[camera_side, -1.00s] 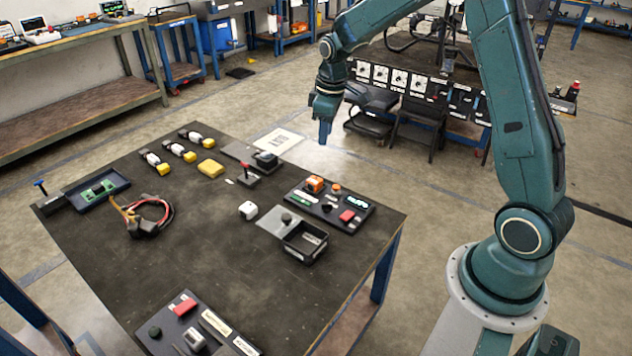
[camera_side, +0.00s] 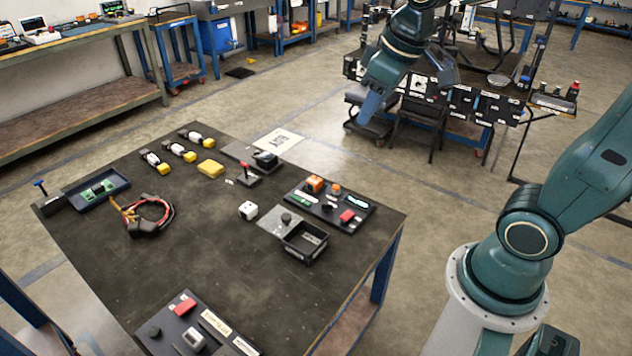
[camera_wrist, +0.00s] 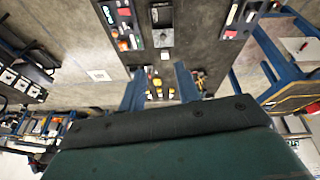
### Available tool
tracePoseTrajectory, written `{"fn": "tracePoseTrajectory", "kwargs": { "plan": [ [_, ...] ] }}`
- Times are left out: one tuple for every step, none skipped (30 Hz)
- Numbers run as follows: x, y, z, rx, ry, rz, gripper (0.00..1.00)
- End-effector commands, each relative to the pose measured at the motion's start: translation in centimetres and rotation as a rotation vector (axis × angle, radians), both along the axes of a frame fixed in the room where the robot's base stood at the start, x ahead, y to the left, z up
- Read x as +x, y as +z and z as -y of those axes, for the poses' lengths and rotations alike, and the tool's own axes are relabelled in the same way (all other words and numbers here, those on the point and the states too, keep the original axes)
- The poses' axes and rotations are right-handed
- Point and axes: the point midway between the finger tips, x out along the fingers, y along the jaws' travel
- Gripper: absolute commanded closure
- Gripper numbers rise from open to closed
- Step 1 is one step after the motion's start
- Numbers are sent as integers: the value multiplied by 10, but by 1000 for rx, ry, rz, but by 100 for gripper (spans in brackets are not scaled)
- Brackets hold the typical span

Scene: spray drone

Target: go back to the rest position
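My gripper (camera_side: 370,108) hangs in the air past the far right side of the black-topped table (camera_side: 215,250), clear of everything on it. In the wrist view my gripper (camera_wrist: 158,82) shows two blue fingers set apart with nothing between them. The upper part of my arm is cut off by the picture's top and right edges.
The table holds a cable bundle (camera_side: 148,215), a yellow block (camera_side: 210,169), a white cube (camera_side: 248,210), a button panel (camera_side: 328,203) and a black bin (camera_side: 304,241). A black chair (camera_side: 425,118) and a labelled rack stand behind my gripper. Open floor lies between table and chair.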

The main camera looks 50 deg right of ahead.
Motion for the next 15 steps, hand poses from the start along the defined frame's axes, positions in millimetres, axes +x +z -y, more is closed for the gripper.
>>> {"fn": "tracePoseTrajectory", "kwargs": {
  "plan": [
    [-11,3,-4,5,-6,16,67],
    [-16,5,-6,8,-13,24,67],
    [-24,6,-9,13,-19,33,67],
    [-30,7,-10,17,-25,40,67],
    [-36,8,-12,21,-31,46,67],
    [-43,9,-14,27,-39,56,67],
    [-49,9,-16,31,-45,63,67],
    [-55,10,-18,35,-49,71,67],
    [-62,10,-20,41,-57,81,67],
    [-68,9,-21,45,-63,87,67],
    [-73,9,-22,51,-68,94,67],
    [-80,9,-24,57,-76,102,67],
    [-85,8,-25,60,-80,109,67],
    [-89,7,-26,65,-85,112,67],
    [-94,6,-27,70,-90,119,67]
  ]
}}
